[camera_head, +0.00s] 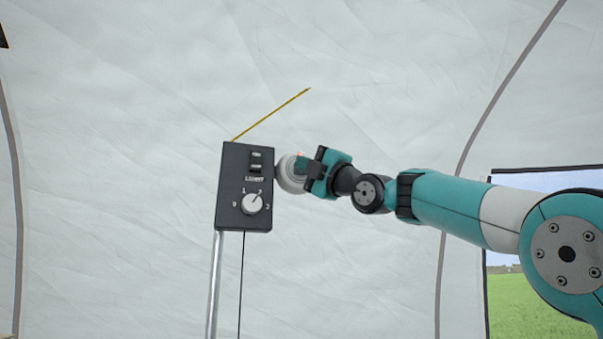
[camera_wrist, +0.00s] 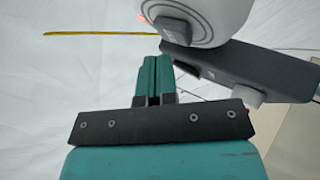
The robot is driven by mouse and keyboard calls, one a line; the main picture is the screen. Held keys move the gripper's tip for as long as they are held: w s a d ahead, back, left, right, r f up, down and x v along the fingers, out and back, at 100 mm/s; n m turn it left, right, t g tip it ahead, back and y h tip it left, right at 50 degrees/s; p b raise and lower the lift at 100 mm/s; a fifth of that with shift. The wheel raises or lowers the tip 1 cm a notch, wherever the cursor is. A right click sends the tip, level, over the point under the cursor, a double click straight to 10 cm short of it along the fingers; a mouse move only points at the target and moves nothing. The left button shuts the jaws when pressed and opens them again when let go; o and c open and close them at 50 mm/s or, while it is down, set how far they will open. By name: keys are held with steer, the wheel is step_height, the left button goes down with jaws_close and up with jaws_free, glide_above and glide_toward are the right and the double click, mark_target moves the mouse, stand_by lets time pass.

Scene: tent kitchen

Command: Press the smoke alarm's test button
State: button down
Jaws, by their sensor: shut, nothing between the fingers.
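The smoke alarm (camera_head: 287,174) is a round white unit beside the right edge of a dark control box, partly hidden by my gripper in the head view. In the wrist view the alarm (camera_wrist: 212,12) fills the top, with a grey button (camera_wrist: 176,30) on its face and a small red light at its left edge. My gripper (camera_head: 303,163) is shut and empty, pointing at the alarm. In the wrist view its teal fingertips (camera_wrist: 155,60) are together just below and left of the grey button. I cannot tell whether they touch it.
The dark control box (camera_head: 230,190) with a white dial stands on a metal pole (camera_head: 215,285), close to my gripper. It also shows in the wrist view (camera_wrist: 245,72), right of the fingers. A thin yellow stick (camera_head: 272,114) rises from behind the box. Tent wall lies behind.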

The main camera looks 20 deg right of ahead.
steer(key=shift+s, duration=0.15)
steer(key=shift+s+b, duration=1.9)
steer(key=shift+s, duration=0.6)
steer(key=s+a+f+m+g+h+b, duration=0.1)
steer(key=a+f+m+g+h, duration=0.2)
steer(key=f, duration=0.8)
steer(key=s+a+f+m+g+b, duration=0.1)
steer(key=f+m+g, duration=0.3)
steer(key=f, duration=0.8)
steer(key=s+a+f+m+g+h+b, duration=0.1)
steer(key=a+f+m+g+h, duration=0.2)
steer(key=f, duration=0.8)
steer(key=s+d+f+m+g+h+b, duration=0.1)
steer(key=s+f+m+g, duration=0.3)
steer(key=s+f, duration=0.9)
steer(key=s+d+f+m+g+h+b, duration=0.1)
steer(key=s+f+m+g, duration=0.4)
steer(key=s+f, duration=0.7)
step_height(320, 180, down, 5)
steer(key=shift+s+d+r+g+h+b, duration=0.15)
steer(key=shift+s+d+g+h+b, duration=0.25)
steer(key=shift+g+h+b, duration=0.25)
